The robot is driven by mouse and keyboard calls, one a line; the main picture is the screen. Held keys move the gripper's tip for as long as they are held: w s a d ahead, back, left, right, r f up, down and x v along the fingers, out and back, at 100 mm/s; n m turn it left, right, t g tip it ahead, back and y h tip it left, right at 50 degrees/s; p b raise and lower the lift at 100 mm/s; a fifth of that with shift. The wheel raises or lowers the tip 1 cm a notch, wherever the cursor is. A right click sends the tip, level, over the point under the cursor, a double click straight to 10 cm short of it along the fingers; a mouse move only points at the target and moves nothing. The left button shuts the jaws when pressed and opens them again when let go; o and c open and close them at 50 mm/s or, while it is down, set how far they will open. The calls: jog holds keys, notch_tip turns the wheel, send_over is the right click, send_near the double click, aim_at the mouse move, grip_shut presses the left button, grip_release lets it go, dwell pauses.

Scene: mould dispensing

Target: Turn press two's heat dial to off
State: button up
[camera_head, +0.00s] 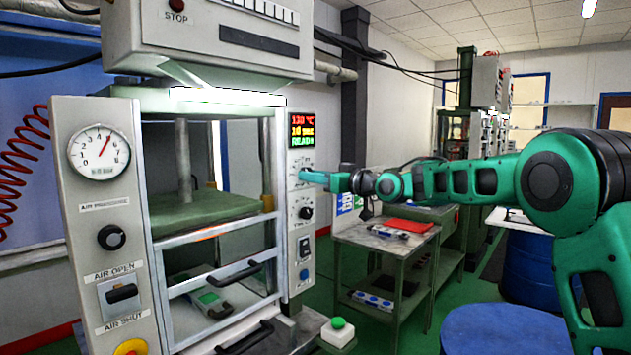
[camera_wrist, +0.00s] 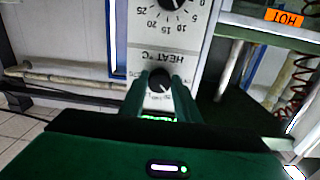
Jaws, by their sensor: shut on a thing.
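The near press carries a grey control panel with a small display (camera_head: 302,130) that reads 130 °C, a yellow line and a green line like READY. My gripper (camera_head: 304,176) reaches in from the right to the upper dial just below this display. In the wrist view, which is upside down to the panel, the black heat dial (camera_wrist: 160,80) sits between my two fingers, beside the HEAT °C label (camera_wrist: 159,55). The fingers are shut on it. Its pointer setting is too small and covered to read. No press number is legible.
A second dial with a 0 to 25 scale (camera_head: 305,213) sits just below the heat dial. Below are a switch (camera_head: 304,247) and a blue button (camera_head: 304,274). A HOT label (camera_wrist: 284,17) shows by the press opening. A side table (camera_head: 372,240) stands behind, right.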

jog(key=shift+w+d+n, duration=0.1)
jog(key=shift+w+n, duration=0.05)
jog(key=shift+n, duration=4.45)
jog(key=o, duration=1)
jog(key=shift+o, duration=0.2)
